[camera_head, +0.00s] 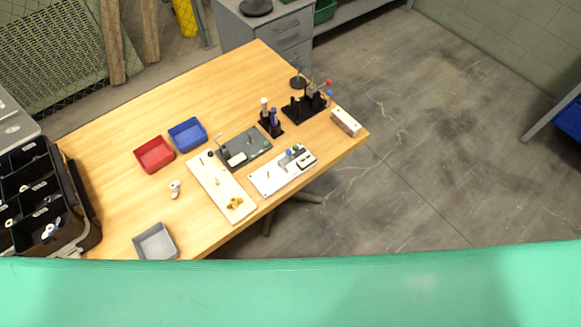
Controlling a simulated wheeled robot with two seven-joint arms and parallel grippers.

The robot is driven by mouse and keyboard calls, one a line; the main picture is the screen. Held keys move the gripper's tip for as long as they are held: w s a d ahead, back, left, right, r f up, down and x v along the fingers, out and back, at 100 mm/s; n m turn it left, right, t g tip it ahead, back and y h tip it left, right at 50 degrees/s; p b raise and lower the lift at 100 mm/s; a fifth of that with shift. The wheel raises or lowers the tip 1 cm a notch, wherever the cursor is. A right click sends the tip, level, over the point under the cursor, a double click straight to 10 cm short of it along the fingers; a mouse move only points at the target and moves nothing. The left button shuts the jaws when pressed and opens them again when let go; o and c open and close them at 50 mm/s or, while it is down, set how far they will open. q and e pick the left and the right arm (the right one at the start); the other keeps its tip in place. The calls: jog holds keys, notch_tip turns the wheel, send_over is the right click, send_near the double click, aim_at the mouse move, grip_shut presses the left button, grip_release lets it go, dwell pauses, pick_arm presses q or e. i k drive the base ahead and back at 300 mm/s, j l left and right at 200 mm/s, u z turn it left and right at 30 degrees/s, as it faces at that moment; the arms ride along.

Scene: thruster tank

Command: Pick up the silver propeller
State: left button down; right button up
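A small silver-white piece (175,188) lies on the wooden table, left of the long cream board. It looks like it could be the silver propeller, but it is too small to be sure. Another pale silver piece (48,230) lies in a front compartment of the black organizer (88,232) at the left; its shape is also unclear. A gold propeller-like piece (235,203) sits on the near end of the cream board (217,183). Neither of my grippers is in view.
The wooden table (130,118) holds a red bin (155,154), a blue bin (187,134) and a grey tray (156,243). A dark grey board (245,147), a white board (283,172) and black stands (306,107) fill the right side. The table's far left is clear.

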aim_at(173, 186)
jog(key=u, duration=1.1)
